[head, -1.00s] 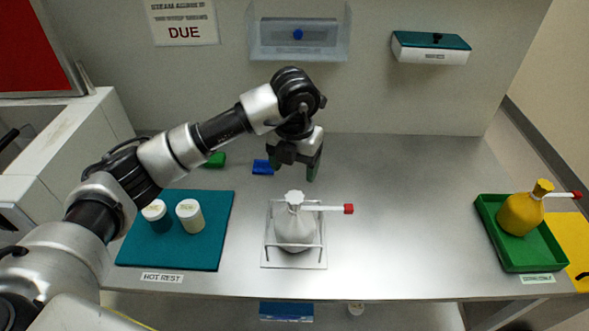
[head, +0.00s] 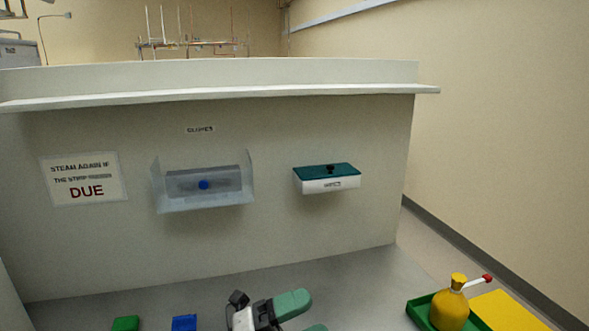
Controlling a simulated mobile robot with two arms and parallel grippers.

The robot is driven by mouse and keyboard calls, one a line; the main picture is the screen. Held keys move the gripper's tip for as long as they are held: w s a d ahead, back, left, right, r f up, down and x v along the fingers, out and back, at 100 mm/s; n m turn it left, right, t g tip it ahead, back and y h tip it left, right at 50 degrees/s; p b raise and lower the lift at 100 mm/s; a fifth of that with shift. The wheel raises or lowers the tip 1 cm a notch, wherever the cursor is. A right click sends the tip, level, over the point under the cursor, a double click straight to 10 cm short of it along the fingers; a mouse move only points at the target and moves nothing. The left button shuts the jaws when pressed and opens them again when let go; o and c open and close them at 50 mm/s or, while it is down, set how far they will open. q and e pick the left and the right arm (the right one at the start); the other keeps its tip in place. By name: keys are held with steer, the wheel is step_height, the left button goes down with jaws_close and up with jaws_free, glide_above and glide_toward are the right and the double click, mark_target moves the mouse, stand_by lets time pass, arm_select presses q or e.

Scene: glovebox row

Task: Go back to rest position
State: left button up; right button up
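My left gripper (head: 304,315) shows at the bottom edge of the head view, low over the grey bench. Its two green fingers point right and stand apart, with nothing seen between them. The rest of that arm is cut off by the frame. My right gripper is not in view.
A yellow bottle (head: 449,311) with a red-tipped spout stands in a green tray (head: 418,311) at lower right. Green (head: 126,324) and blue (head: 184,323) blocks lie left of the gripper. A clear holder (head: 205,203) and teal-lidded box (head: 327,179) are on the back panel (head: 280,235).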

arm_select(q)
steer(key=w+a+f+n+t+y, duration=0.2)
steer(key=a+n+t+y, duration=0.5)
steer(key=n, duration=0.3)
steer(key=w+a+f+n+t+y, duration=0.1)
steer(key=w+a+n+t+y, duration=0.1)
steer(key=a+n+t+y, duration=0.5)
steer(key=s+a+f+n+g+y, duration=0.3)
steer(key=f+n+y, duration=0.1)
steer(key=f+n, duration=0.25)
steer(key=s+a+f+n+g+y, duration=0.25)
steer(key=f+n+y, duration=0.2)
steer(key=f, duration=0.25)
steer(key=s+a+f+n+g+h, duration=0.1)
steer(key=s+f+g, duration=0.4)
steer(key=s, duration=0.3)
steer(key=s+a+f+n+g, duration=0.1)
steer(key=s+a+f+g, duration=0.1)
steer(key=s+f+g, duration=0.45)
steer(key=s+f, duration=0.2)
steer(key=f, duration=1.1)
steer(key=s+f, duration=0.2)
steer(key=f, duration=1.2)
steer(key=s+a+f+g, duration=0.1)
steer(key=s+a+f, duration=0.1)
steer(key=s+f, duration=1.2)
steer(key=shift+s+a, duration=0.25)
steer(key=shift+s, duration=0.65)
